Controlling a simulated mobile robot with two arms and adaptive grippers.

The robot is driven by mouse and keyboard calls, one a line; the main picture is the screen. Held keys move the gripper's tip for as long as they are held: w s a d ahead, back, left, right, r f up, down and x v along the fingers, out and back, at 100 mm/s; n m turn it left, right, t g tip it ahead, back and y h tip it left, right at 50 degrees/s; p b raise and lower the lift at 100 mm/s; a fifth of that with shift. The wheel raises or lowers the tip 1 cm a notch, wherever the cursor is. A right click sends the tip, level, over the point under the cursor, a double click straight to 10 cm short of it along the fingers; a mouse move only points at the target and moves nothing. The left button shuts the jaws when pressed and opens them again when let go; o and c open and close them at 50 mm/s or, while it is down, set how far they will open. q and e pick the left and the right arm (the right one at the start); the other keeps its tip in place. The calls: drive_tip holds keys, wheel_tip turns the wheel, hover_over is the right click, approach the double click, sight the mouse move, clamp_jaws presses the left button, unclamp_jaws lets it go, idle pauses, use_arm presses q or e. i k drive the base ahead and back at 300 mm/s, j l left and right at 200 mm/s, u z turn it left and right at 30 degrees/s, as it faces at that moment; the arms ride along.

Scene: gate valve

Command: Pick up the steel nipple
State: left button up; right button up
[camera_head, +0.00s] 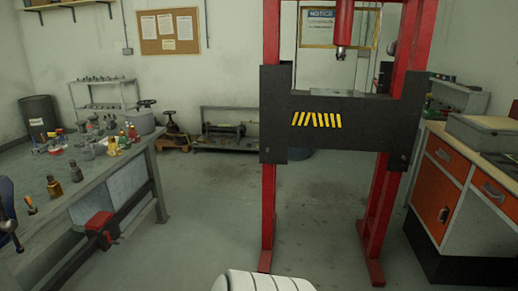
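I cannot make out a steel nipple for certain. Several small metal and brass fittings (76,172) stand on the grey workbench (125,165) at the left, too small to tell apart. Some are brass coloured, others dark, red or yellow. Neither of my grippers shows in this view.
A red and black press frame (335,130) stands ahead, right of centre. An orange-fronted cabinet (440,190) is at the right. A shelf rack (103,95) and a dark bin (40,117) stand at the back left. Floor (215,220) between bench and press is clear.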

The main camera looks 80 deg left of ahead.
sight(76, 173)
drive_tip(key=u, duration=4.1)
drive_tip(key=i+l+u, duration=0.2)
drive_tip(key=i+l, duration=0.45)
drive_tip(key=i, duration=0.1)
